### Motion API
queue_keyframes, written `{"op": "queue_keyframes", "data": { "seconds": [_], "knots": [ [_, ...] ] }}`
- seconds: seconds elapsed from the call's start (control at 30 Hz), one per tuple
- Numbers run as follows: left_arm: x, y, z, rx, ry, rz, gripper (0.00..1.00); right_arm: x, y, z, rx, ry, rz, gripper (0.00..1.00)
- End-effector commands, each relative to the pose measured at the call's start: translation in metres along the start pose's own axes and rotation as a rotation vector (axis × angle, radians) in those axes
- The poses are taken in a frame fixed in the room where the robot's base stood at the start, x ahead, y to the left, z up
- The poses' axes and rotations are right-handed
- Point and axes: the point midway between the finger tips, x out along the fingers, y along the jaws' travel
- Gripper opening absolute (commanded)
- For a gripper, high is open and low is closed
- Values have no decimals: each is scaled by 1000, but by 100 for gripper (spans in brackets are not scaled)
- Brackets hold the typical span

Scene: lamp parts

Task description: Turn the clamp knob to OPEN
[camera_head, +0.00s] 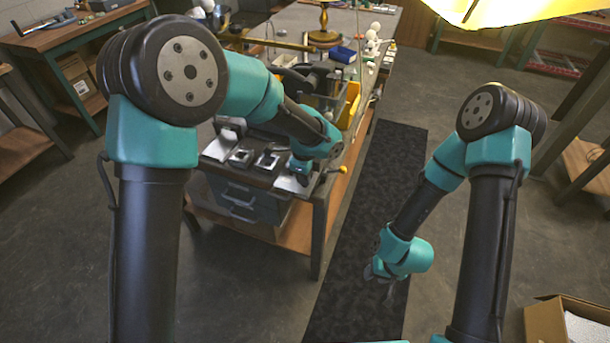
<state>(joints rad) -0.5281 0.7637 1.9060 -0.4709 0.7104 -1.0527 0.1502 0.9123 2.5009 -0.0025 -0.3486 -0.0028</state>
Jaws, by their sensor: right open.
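A small yellow knob (342,169) sticks out at the near right corner of the workbench (318,196). I cannot tell for sure that it is the clamp knob, and no OPEN marking is readable. My left arm reaches over the bench, and its gripper (302,178) is low at that corner, just left of the yellow knob. Its fingers are small and partly hidden by the wrist, so their opening does not show. My right gripper (382,279) hangs open and empty over the dark floor mat, away from the bench.
Metal blocks (267,160) sit on the bench left of my left gripper. A yellow bin (349,105) and a lamp base (324,37) stand farther back. A dark mat (385,165) runs right of the bench. A cardboard box (545,322) is at lower right.

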Motion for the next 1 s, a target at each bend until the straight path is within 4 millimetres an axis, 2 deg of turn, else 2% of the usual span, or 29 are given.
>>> {"op": "queue_keyframes", "data": {
  "seconds": [0.2,0.23,0.5,0.83,1.0],
  "knots": [
    [-1,0,0,2,0,-2,0,0,0,0,0,0,0,43],
    [-1,0,0,2,0,-2,16,0,0,0,0,0,0,43],
    [0,0,0,1,0,-1,40,0,0,0,0,0,0,43],
    [-4,0,0,0,0,-2,40,0,0,0,0,0,0,43],
    [-20,-1,0,-1,0,-4,40,0,0,0,0,0,0,43]
  ]
}}
